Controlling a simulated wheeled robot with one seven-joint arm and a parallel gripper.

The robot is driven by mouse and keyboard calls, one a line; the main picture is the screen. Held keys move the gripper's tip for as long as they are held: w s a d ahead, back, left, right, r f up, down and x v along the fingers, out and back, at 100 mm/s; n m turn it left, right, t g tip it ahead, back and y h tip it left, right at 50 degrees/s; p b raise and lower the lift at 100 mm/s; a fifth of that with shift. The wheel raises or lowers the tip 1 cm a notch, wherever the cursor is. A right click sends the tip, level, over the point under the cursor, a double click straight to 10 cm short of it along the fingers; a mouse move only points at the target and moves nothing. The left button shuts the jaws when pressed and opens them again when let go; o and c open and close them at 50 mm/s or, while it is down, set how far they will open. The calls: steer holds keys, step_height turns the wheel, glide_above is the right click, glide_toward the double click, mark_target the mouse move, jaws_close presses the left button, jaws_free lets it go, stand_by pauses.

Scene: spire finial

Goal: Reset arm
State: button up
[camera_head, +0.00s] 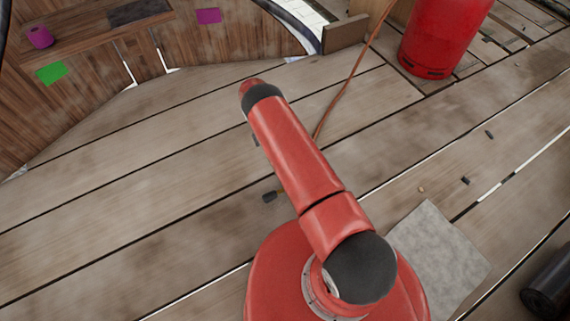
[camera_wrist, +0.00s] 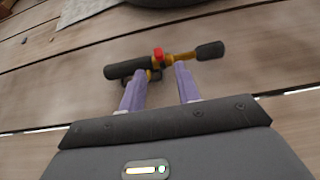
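In the wrist view my gripper (camera_wrist: 162,72) has its two purple fingers standing clearly apart. A torch-like tool lies crosswise at the fingertips and reaches past both of them. It has a black handle (camera_wrist: 122,68), a yellow middle with a red knob (camera_wrist: 158,53) and a black end (camera_wrist: 210,50). I cannot tell whether the tool touches the fingers or lies on the floor beyond them. In the head view my red arm stretches toward the upper left and hides my gripper.
A red cylinder (camera_head: 440,38) stands at the upper right, with an orange hose (camera_head: 350,80) running down from that area. A wooden bench (camera_head: 85,30) with a purple roll (camera_head: 40,37) is at the upper left. A grey sheet (camera_head: 437,250) lies beside my base. Open plank floor (camera_head: 130,200) fills the left.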

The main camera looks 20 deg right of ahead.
steer(key=shift+w+a+r, duration=0.15)
steer(key=shift+w+r, duration=0.1)
steer(key=shift+w, duration=0.2)
step_height(320, 180, up, 27)
steer(key=d+m+t+y, duration=0.1)
steer(key=m+t+y, duration=0.15)
steer(key=t, duration=0.45)
steer(key=s+d+r+t, duration=0.1)
steer(key=s+r+t, duration=0.3)
steer(key=r, duration=0.5)
steer(key=s+r+t, duration=0.3)
steer(key=s, duration=0.7)
steer(key=s+r+t, duration=0.4)
steer(key=s, duration=0.6)
step_height(320, 180, up, 13)
steer(key=p, duration=1.3)
steer(key=shift+d+y+p, duration=0.2)
steer(key=shift+y+p, duration=0.1)
steer(key=shift+y, duration=0.05)
